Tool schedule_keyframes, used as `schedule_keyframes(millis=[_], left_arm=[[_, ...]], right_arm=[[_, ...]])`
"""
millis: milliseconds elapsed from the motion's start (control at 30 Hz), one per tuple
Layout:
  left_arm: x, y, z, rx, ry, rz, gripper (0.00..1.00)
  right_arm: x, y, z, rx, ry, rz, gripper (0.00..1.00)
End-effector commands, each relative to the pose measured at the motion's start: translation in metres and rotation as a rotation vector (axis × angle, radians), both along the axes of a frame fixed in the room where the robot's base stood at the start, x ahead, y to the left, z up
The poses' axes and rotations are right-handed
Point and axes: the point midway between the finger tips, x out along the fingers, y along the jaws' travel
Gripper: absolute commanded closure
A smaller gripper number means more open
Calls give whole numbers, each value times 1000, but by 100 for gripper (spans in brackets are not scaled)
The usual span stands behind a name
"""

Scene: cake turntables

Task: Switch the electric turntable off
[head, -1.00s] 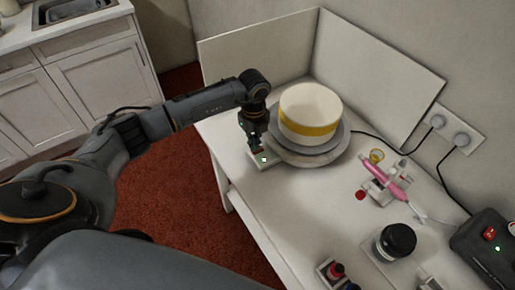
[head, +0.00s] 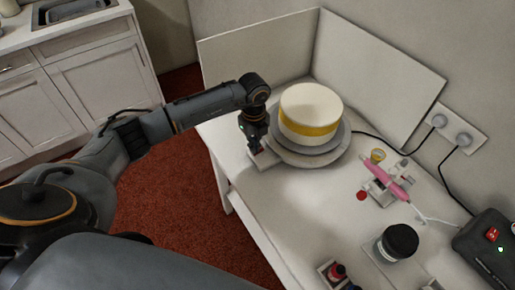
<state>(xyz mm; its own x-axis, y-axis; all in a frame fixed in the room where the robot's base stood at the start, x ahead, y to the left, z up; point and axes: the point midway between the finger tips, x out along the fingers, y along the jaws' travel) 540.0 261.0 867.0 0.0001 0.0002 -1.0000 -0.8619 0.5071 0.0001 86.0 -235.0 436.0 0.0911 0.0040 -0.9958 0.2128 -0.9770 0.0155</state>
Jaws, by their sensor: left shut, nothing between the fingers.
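The electric turntable (head: 335,155) is a grey round plate on the white table, with a white cake (head: 312,100) with a yellow band on it. Its pale control box (head: 266,160) juts out at the turntable's front left. No green light shows on that box. My left gripper (head: 254,146) points down right at the control box, shut and empty, and hides part of it. Whether the fingertips touch the box is too small to tell. My right gripper is not in view.
White panels (head: 378,70) stand behind the turntable. To the right are a pink tool (head: 392,184) on a stand, a dark-lidded jar (head: 397,242), small bottles (head: 337,271) and a black box (head: 488,245) with a lit green lamp. Cables run to wall sockets (head: 459,137).

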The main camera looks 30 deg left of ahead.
Motion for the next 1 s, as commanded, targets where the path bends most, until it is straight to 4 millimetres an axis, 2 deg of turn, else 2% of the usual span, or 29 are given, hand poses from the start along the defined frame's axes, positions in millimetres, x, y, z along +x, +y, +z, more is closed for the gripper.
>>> schedule_keyframes(millis=[800, 1000], left_arm=[[0, 0, 64, -1, -1, 0, 100], [0, 0, 71, 0, 0, 0, 100]], right_arm=[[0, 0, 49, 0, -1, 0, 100], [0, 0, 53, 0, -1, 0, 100]])
